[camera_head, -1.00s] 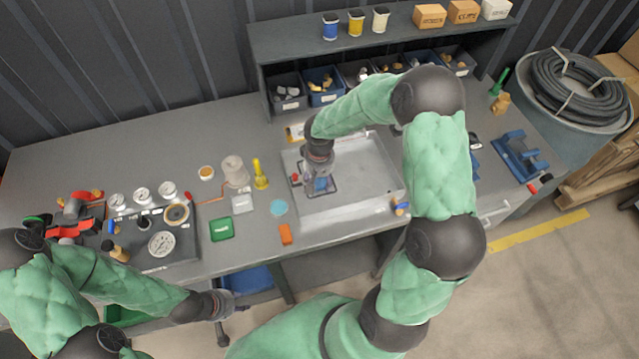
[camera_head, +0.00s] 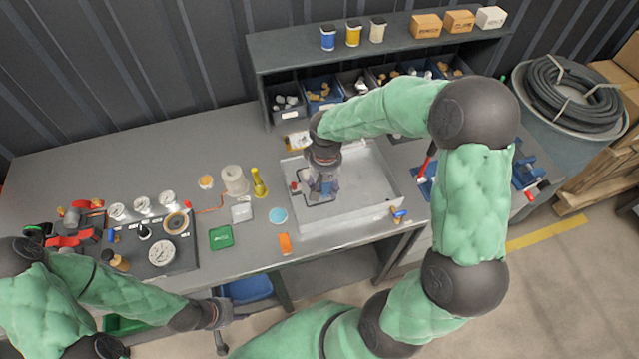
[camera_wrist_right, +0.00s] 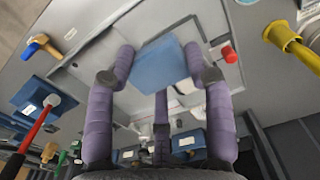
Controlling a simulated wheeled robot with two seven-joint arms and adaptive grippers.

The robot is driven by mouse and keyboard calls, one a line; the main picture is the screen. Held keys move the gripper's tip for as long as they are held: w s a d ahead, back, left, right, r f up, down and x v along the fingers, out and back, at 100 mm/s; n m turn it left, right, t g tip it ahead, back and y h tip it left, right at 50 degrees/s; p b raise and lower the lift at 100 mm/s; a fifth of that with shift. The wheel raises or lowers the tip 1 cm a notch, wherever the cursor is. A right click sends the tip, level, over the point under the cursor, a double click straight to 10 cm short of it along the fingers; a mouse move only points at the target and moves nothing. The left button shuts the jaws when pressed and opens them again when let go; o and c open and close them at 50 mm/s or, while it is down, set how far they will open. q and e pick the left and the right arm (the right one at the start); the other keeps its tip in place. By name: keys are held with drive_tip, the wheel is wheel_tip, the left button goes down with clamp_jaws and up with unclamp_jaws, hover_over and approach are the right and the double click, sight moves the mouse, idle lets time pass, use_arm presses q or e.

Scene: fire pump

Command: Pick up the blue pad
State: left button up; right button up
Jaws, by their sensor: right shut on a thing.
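The blue pad (camera_wrist_right: 160,65) is a flat, light blue block in the right wrist view, between the purple fingers of my right gripper (camera_wrist_right: 160,58). The gripper is shut on it. In the head view my right gripper (camera_head: 322,190) points down over the left part of the pale metal tray (camera_head: 372,190), and its fingers mostly hide the pad there. I cannot tell how far the pad is above the tray floor. My left gripper (camera_head: 220,328) is at the bench's front edge, low and away from the pad; its jaws are too small to read.
A red-capped piece with a dark wire frame (camera_head: 296,187) sits beside my right gripper in the tray. A shelf with bins (camera_head: 290,107) stands behind.

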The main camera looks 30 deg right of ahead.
drive_tip(key=s+a+r, duration=0.1)
drive_tip(key=s+r, duration=0.3)
drive_tip(key=s, duration=0.5)
drive_tip(key=shift+s+r, duration=0.3)
drive_tip(key=shift+r, duration=0.1)
